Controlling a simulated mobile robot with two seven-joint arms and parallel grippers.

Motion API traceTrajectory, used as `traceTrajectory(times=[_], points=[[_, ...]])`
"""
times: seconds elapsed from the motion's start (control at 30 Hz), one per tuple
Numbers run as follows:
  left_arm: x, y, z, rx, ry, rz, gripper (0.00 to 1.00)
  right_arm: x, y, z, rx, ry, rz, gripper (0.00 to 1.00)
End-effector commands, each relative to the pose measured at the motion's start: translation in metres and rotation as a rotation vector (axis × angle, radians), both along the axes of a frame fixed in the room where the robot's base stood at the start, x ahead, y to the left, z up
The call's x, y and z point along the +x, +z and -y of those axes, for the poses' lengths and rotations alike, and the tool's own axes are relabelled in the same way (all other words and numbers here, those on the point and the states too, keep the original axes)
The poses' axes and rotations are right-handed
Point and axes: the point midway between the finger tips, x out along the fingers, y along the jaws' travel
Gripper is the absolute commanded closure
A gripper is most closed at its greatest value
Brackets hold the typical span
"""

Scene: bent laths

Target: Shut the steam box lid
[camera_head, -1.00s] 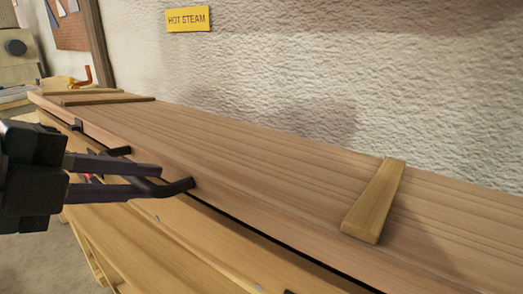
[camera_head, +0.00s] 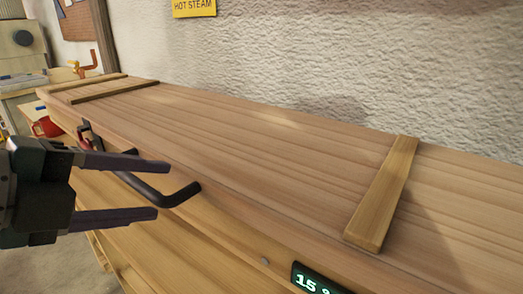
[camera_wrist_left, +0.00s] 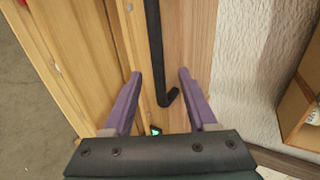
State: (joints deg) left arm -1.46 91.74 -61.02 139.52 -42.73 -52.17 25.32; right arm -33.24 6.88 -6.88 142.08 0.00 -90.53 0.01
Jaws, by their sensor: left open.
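The steam box lid (camera_head: 270,150) is a long wooden board with light cross battens. It lies down along the box (camera_head: 190,250), and no dark gap shows between them. A black bar handle (camera_head: 185,195) is fixed to the front edge of the lid. My left gripper (camera_head: 162,189) is open at the handle, its purple-grey fingers pointing right. In the left wrist view the handle (camera_wrist_left: 155,50) runs between the two spread fingers (camera_wrist_left: 160,73), with space on both sides. My right gripper is in neither view.
A rough pale wall with a yellow "HOT STEAM" sign (camera_head: 194,7) stands behind the box. A lit display (camera_head: 318,280) is on the box front. A bench with a red object (camera_head: 46,127) is at the far left. Bare floor shows at left.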

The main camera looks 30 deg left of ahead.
Motion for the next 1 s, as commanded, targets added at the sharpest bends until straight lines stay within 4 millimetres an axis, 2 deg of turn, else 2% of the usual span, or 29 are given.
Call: traceTrajectory(times=[0.27,0.37,0.83,1.0], points=[[0.0,0.001,0.0,0.001,0.0,0.001,0.35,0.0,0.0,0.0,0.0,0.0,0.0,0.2],[-0.005,0.005,-0.001,0.003,0.001,-0.002,0.35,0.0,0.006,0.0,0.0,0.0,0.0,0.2],[-0.058,0.039,-0.005,0.002,0.001,-0.002,0.35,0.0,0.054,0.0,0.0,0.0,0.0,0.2],[-0.074,0.046,-0.007,0.002,0.0,-0.002,0.35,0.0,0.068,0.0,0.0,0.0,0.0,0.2]])
